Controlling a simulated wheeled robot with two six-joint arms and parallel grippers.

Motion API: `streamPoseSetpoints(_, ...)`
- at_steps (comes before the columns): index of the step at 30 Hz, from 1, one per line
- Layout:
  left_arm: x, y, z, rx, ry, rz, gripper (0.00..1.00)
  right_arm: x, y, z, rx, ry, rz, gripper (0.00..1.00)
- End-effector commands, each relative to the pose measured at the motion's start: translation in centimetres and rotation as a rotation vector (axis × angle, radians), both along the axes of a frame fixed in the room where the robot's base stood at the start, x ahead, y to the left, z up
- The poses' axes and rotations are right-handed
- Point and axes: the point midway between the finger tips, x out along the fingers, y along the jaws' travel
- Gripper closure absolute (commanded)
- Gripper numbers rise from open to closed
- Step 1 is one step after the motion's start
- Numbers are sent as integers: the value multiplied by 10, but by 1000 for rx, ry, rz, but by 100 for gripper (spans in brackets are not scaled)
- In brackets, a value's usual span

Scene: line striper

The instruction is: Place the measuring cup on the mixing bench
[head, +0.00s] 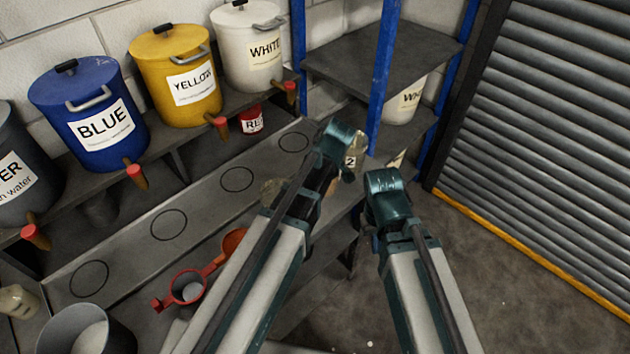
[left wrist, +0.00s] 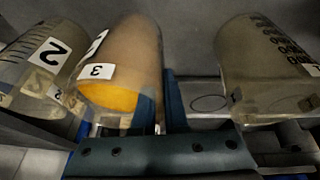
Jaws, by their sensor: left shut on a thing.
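In the left wrist view, a clear measuring cup (left wrist: 97,71) labelled 3 with yellow-orange contents is at the jaws of my left gripper (left wrist: 160,105). The fingers are shut on its right side wall. A clear cup (left wrist: 45,52) labelled 2 is left of it, and a larger clear cup (left wrist: 255,75) with printed marks stands to the right. In the head view, my left wrist hides most of the held cup. The mixing bench (head: 205,205) is the grey surface with several drawn circles. My right gripper (head: 388,185) is right of the left one; its fingertips are hidden.
Blue (head: 88,115), yellow (head: 175,75) and white (head: 248,45) paint buckets with taps line the shelf behind the bench. A blue-posted rack (head: 385,60) stands at the back.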

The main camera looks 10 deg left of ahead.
Motion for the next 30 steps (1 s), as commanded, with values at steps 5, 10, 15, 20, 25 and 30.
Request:
streamPoseSetpoints(5,0,0,-10,0,-1,0,100,0,0,-10,0,0,-1,100)
streamPoseSetpoints(10,0,0,-8,0,-1,0,100,0,0,-8,0,0,0,100)
streamPoseSetpoints(15,0,0,-12,0,0,0,88,0,0,-12,0,0,0,100)
streamPoseSetpoints(20,0,0,-11,0,0,0,59,0,0,-11,0,0,0,100)
streamPoseSetpoints(25,0,0,-11,0,0,0,59,0,0,-11,0,0,0,100)
streamPoseSetpoints(30,0,0,-10,0,0,0,59,0,0,-10,0,0,0,100)
